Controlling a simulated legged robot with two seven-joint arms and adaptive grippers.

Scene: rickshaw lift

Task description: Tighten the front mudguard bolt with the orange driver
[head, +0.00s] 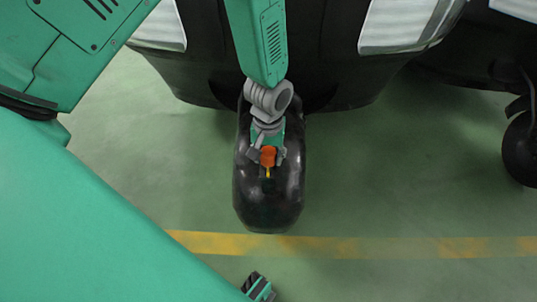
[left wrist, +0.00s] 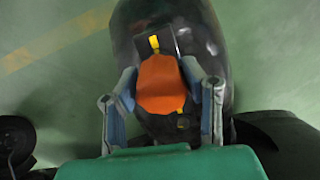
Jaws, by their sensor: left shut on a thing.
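My left gripper (head: 267,157) is shut on the orange driver (head: 268,156), over the black rounded front mudguard (head: 270,208). In the left wrist view the driver's orange handle (left wrist: 161,85) sits between the two grey-blue fingers (left wrist: 162,98). A yellow part shows beyond the handle, over a dark rectangular patch on the mudguard (left wrist: 206,38), and another yellow bit shows at its near end. I cannot tell whether the driver touches the mudguard. The bolt cannot be made out. A dark ribbed and green piece at the head view's bottom edge may be my right gripper (head: 260,288).
The dark vehicle body (head: 335,75) with pale panels (head: 405,25) fills the top of the head view. A black wheel (head: 520,150) stands at the right edge. The green floor (head: 410,190) with a yellow stripe (head: 345,246) is clear around the mudguard.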

